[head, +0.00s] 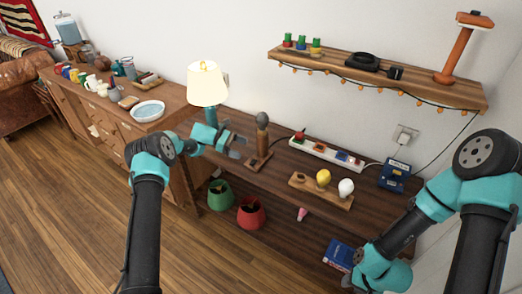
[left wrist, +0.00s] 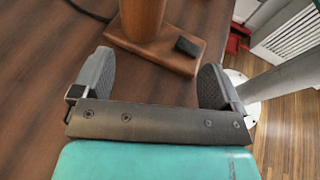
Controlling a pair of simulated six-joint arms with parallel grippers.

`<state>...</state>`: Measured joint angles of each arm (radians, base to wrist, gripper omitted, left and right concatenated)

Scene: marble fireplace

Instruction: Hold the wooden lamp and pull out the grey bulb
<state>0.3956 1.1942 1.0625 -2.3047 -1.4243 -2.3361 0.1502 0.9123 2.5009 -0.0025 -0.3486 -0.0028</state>
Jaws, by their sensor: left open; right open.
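The wooden lamp (head: 258,155) stands upright on the dark wood table, with the grey bulb (head: 262,120) at its top. My left gripper (head: 241,145) is open just left of the lamp's stem. In the left wrist view, the open fingers (left wrist: 156,70) point toward the lamp's round wooden post and flat base (left wrist: 170,50), which lie just beyond them. A small dark block sits on that base. The bulb is outside the left wrist view. My right gripper (head: 352,284) is low at the bottom edge, far from the lamp, and partly hidden.
A wooden holder (head: 325,191) with a yellow and a white bulb lies right of the lamp. A white power strip (head: 327,152) is behind it. A lit table lamp (head: 207,85) stands behind left. Green (head: 220,196) and red (head: 251,213) bins are below the table's front.

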